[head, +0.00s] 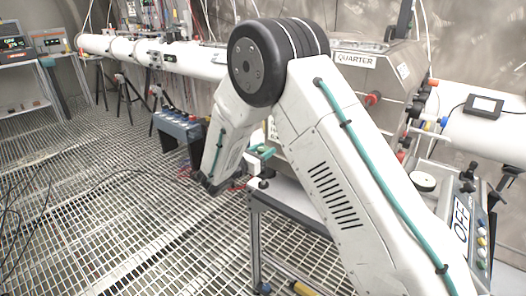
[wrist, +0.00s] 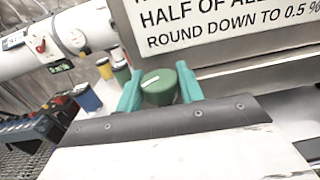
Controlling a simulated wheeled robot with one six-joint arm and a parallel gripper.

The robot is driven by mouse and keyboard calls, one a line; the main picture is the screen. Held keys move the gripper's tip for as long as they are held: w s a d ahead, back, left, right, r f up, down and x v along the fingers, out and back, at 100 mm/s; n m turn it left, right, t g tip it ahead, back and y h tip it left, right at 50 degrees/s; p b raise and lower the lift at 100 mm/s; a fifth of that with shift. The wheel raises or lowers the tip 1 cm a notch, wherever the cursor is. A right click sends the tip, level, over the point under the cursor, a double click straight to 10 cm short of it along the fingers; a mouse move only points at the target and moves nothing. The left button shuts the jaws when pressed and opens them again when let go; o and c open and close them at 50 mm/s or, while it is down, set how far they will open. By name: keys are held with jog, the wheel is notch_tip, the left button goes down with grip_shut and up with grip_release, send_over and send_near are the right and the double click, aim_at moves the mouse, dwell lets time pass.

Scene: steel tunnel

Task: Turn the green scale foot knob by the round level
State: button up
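The green scale foot knob (wrist: 159,88) is in the middle of the wrist view, a round knob with a pale mark on its top. My gripper (wrist: 159,84) has one teal finger on each side of it. No gap shows between the fingers and the knob, so the gripper looks shut on it. In the head view my arm's lower end hangs near the small table's corner, and a small piece of teal green (head: 262,152) shows there. The knob cannot be told apart in that view. The round level cannot be made out in either view.
A sign (wrist: 225,20) stands right behind the knob. A steel box marked QUARTER (head: 377,75) and a long white pipe (head: 190,59) run behind my arm. The grated floor (head: 110,220) at left is mostly clear.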

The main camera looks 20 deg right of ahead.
jog(key=shift+n+t+y, duration=0.7)
jog(key=shift+n+t, duration=0.1)
jog(key=shift+t, duration=0.3)
jog(key=o, duration=1)
jog(key=shift+c, duration=0.2)
jog(key=v, duration=0.8)
